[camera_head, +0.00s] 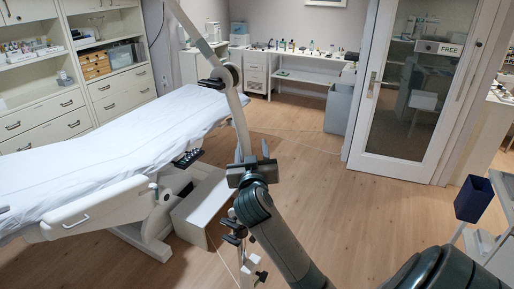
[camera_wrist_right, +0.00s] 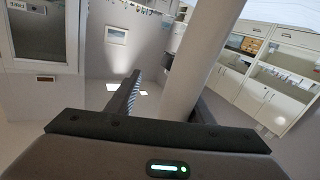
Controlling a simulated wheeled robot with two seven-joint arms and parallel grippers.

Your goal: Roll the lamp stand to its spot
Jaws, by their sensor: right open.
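The lamp stand's pale pole (camera_head: 238,120) rises beside the couch, with a dark joint partway up and a tilted arm leaving the top of the head view. My right gripper (camera_head: 253,155) is at the pole's mid height. In the right wrist view the pole (camera_wrist_right: 193,70) passes between the open fingers of my right gripper (camera_wrist_right: 165,88), with a visible gap to the left finger. Contact with the right finger cannot be told. The stand's lower part is partly hidden by my right arm. No marked spot can be made out. My left gripper is not in view.
The white couch (camera_head: 120,135) stands close on the left, with its pale base box (camera_head: 203,205) near the stand. A grey bin (camera_head: 338,108) and a glass door (camera_head: 405,90) are behind. A blue container (camera_head: 473,198) is at the right. Wood floor (camera_head: 335,200) is clear between.

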